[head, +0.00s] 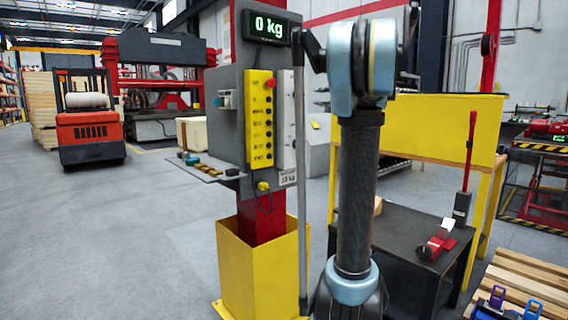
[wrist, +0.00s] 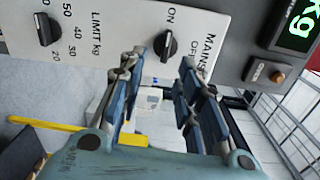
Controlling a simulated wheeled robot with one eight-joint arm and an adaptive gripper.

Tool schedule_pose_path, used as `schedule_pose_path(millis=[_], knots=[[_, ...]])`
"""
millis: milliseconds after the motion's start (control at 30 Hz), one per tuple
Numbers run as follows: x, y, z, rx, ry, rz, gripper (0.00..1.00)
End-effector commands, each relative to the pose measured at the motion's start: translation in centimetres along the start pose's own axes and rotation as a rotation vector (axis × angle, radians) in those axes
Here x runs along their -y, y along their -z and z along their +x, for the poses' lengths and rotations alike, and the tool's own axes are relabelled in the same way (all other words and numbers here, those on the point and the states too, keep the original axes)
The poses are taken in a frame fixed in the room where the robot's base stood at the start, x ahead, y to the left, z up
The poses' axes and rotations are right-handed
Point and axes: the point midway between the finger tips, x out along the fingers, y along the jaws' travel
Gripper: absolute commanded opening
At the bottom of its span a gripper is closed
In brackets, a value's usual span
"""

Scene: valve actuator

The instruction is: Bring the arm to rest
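My arm (head: 357,190) stands nearly upright in the head view, in front of the grey control post. I cannot make out the gripper's fingers in that view. In the wrist view my gripper (wrist: 158,78) has its two blue-grey fingers spread apart, with nothing between them. Beyond the fingertips is a light panel with a black MAINS knob (wrist: 166,46) between and just past them. The knob seems to point toward ON. I cannot tell the exact gap between fingertips and panel, but no finger appears to grip the knob.
A LIMIT kg knob (wrist: 48,29) is at the panel's left. The display (head: 269,26) reads 0 kg above a yellow button box (head: 260,120). A dark table (head: 405,232) holds a red-handled device. Wooden pallets (head: 530,275) lie right. Open floor (head: 110,235) is at left.

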Motion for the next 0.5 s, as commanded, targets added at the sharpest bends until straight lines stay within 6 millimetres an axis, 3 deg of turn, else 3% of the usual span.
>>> schedule_pose_path(millis=[167, 367, 500], knots=[[-4.7, -5.6, -0.3, 0.06, -0.124, -0.075, 0.32], [-13.4, -13.9, -2.7, 0.159, -0.344, -0.214, 0.32], [-19.8, -18.8, -5.5, 0.229, -0.496, -0.315, 0.32]])
